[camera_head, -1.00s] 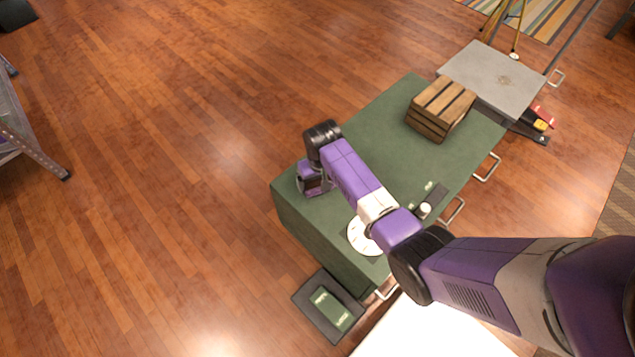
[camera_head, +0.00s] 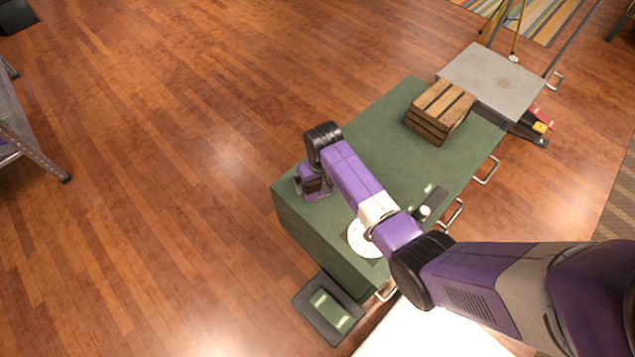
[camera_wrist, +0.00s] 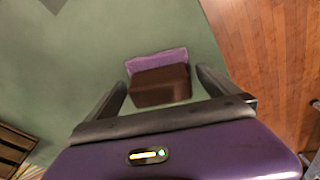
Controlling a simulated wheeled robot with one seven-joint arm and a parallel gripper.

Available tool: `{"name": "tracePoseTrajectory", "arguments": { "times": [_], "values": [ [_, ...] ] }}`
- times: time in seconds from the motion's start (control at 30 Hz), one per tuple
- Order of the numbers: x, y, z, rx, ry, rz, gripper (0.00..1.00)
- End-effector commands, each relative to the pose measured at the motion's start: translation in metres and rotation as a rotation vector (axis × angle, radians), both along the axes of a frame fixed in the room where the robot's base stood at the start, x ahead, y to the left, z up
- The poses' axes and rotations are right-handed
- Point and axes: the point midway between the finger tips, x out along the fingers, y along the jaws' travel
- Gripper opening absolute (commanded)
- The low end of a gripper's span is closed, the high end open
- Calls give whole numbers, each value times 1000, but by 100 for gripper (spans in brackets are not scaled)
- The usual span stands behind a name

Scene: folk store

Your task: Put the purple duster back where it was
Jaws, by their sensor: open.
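The purple duster (camera_wrist: 160,83) shows in the wrist view as a dark brown block with a fuzzy purple pad along its far side. It lies on the green tabletop (camera_wrist: 90,50). My gripper (camera_wrist: 162,82) is open, with one finger on each side of the duster and a gap visible at both sides. In the head view my gripper (camera_head: 313,184) is low over the left end of the green cabinet top (camera_head: 375,135). There my wrist hides most of the duster, and only a dark and purple bit shows under it.
A wooden crate (camera_head: 440,110) stands toward the far end of the top. A white round dial (camera_head: 362,239) and a small dark tray (camera_head: 430,203) are near my arm. A grey board (camera_head: 490,80) is beyond the crate. The middle of the top is clear.

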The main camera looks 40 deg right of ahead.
Motion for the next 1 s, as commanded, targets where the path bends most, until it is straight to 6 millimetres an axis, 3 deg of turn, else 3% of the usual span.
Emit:
{"name": "tracePoseTrajectory", "arguments": {
  "times": [0.2, 0.5, 0.83, 1.0],
  "values": [
    [-6, 3, 50, 0, -3, 1, 100],
    [-12, 6, 94, -1, -2, 1, 100],
    [-14, 7, 100, 0, -2, 1, 100],
    [-27, 28, 83, 0, -54, 23, 100]
  ]
}}
